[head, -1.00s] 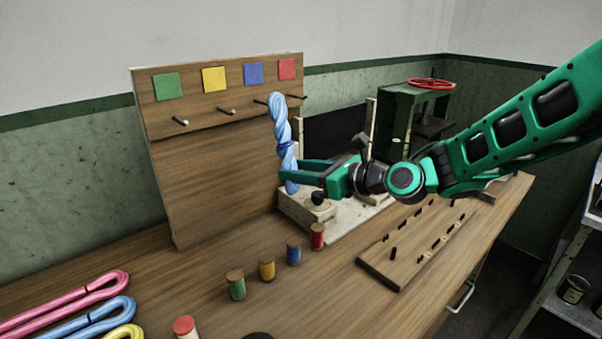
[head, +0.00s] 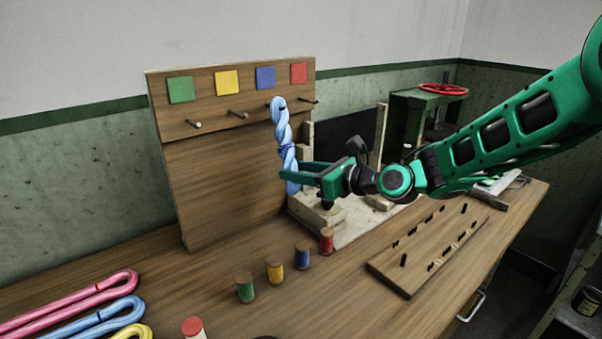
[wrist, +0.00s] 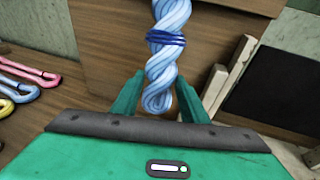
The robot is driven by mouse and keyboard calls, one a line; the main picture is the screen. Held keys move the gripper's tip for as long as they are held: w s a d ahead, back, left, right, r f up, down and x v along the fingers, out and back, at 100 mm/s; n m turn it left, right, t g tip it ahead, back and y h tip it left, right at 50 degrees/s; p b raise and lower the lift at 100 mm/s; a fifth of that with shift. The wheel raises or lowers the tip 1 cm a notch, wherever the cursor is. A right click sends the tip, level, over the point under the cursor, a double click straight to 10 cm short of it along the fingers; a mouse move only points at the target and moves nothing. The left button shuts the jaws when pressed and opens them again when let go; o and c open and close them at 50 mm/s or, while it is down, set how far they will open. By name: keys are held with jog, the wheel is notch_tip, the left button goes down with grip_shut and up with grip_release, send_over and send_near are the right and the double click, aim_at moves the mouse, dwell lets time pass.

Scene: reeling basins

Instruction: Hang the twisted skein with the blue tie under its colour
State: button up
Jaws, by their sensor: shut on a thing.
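The twisted light-blue skein (head: 285,150) with a dark blue tie hangs upright in front of the peg board. My gripper (head: 286,172) is shut on its lower part, below the tie. In the wrist view, the skein (wrist: 163,62) stands between my two fingers (wrist: 158,98), with its lower loop low between them. The blue square (head: 265,77) is third from the left on the board. The skein's top loop overlaps the peg below that square. I cannot tell whether the loop is around the peg or in front of it.
The board (head: 215,180) also bears green, yellow and red squares, with bare pegs below them. Several thread spools (head: 275,271) stand in front. Pink, blue and yellow skeins (head: 70,312) lie at the front left. A pegged wooden plate (head: 410,270) lies at right.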

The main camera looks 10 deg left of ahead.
jog(key=shift+x, duration=0.85)
jog(key=shift+w+f, duration=0.1)
jog(key=shift+w, duration=0.1)
jog(key=o, duration=1.1)
jog(key=shift+o, duration=0.2)
jog(key=shift+d, duration=0.1)
